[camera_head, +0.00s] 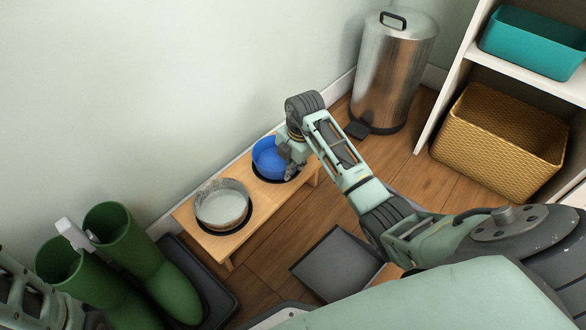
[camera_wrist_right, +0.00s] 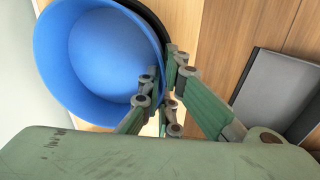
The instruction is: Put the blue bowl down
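The blue bowl (camera_head: 268,158) is at the right-hand hole of a low wooden stand (camera_head: 238,237) in the head view. A dark ring of the hole shows beside the bowl. My right gripper (camera_head: 289,163) is at the bowl's right side. In the right wrist view, the gripper's fingers (camera_wrist_right: 163,92) lie on both sides of the rim of the blue bowl (camera_wrist_right: 100,60), closed on it. The bowl looks empty. I cannot tell whether it rests in the hole or hangs just above it.
A grey bowl (camera_head: 222,205) sits in the stand's left hole. Green boots (camera_head: 140,250) stand on a dark tray at the left. A steel bin (camera_head: 393,75) stands behind right. A wicker basket (camera_head: 498,140) and teal box (camera_head: 530,42) are on shelves. A grey flat panel (camera_head: 338,265) lies in front.

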